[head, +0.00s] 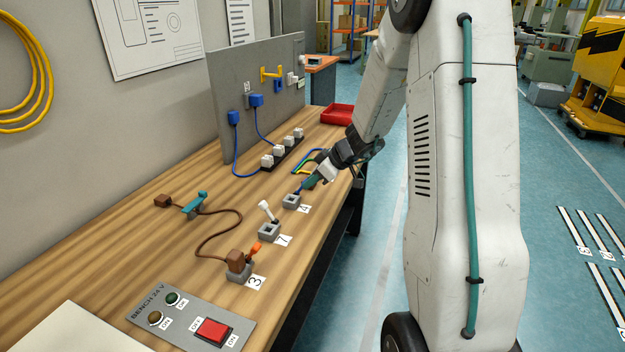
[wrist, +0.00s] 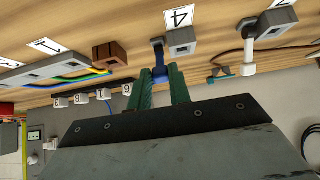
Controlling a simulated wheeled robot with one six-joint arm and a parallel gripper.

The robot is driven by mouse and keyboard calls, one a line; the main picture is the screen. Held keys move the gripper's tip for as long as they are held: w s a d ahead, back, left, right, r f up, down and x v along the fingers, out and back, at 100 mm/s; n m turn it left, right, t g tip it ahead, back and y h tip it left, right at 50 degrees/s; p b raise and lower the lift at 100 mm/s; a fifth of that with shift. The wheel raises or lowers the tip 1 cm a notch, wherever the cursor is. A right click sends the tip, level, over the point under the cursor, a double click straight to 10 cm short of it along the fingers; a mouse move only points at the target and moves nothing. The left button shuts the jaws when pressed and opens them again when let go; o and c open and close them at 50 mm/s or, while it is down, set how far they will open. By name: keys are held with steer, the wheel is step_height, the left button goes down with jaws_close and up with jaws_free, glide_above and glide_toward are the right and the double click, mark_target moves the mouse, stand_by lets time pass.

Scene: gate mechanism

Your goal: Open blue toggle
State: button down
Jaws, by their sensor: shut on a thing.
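The blue toggle is a blue lever (wrist: 159,73) on a small grey base (wrist: 182,42) beside the label 4 (wrist: 180,17). In the head view its grey base (head: 291,201) sits near the table's front edge, and a little of the blue lever (head: 298,190) shows. My gripper (wrist: 161,77) has green fingers, one on each side of the lever, and is shut on it. In the head view my gripper (head: 309,183) reaches in from the right, just above the base. The fingers hide part of the lever.
A white toggle (head: 266,208) by label 7 and an orange toggle (head: 254,249) with a brown block by label 3 stand nearer on the wooden table (head: 130,262). A red tray (head: 337,114) is at the far end.

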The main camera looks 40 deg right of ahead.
steer(key=c, duration=1.3)
jaws_free()
steer(key=v, duration=0.7)
steer(key=shift+s+d+r, duration=0.2)
steer(key=shift+r, duration=0.05)
